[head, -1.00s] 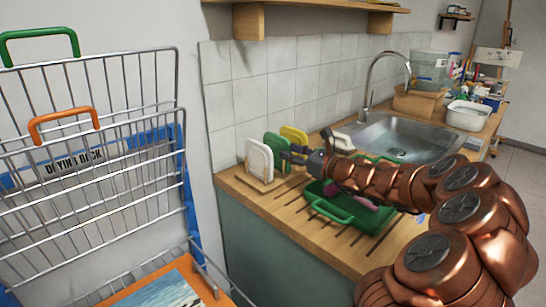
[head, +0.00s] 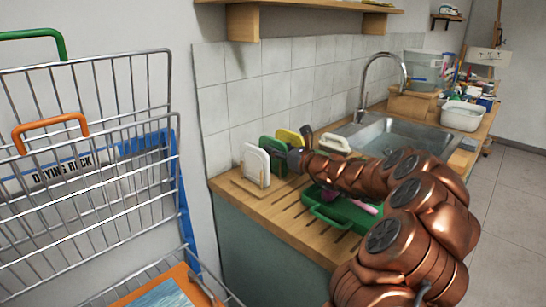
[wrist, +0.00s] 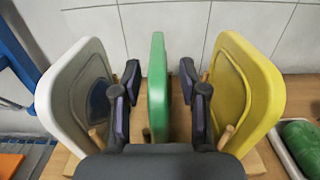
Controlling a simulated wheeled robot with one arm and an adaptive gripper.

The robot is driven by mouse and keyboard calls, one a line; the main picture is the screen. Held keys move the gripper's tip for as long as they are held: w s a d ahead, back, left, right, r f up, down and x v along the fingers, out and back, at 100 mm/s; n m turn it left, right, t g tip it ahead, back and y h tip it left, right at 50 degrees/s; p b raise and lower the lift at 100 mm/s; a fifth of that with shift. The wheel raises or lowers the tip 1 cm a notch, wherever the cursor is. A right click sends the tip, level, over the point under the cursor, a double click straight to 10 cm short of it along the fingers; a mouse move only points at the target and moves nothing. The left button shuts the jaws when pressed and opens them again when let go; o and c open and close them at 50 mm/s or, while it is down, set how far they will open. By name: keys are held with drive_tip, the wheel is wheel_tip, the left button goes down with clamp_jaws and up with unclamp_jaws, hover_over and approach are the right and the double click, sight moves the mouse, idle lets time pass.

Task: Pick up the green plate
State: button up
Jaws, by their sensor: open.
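The green plate (wrist: 157,86) stands on edge in a wooden plate rack (head: 252,188) on the counter, between a white plate (wrist: 78,90) and a yellow plate (wrist: 245,92). In the wrist view my gripper (wrist: 157,88) is open, with one dark finger on each side of the green plate. Gaps show between the fingers and the plate. In the head view the green plate (head: 268,146) is partly hidden by my gripper (head: 290,158), and the white plate (head: 256,165) stands nearest the counter's left end. The yellow plate (head: 289,137) is behind.
A green tray (head: 345,214) with a handle lies on the counter under my arm. A sink (head: 400,135) with a tall tap is beyond. A wire drying rack (head: 90,170) stands at the left. The tiled wall (head: 240,105) is close behind the plates.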

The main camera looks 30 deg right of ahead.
drive_tip(key=shift+w+a, duration=0.15)
drive_tip(key=shift+w, duration=0.15)
clamp_jaws()
idle(0.4)
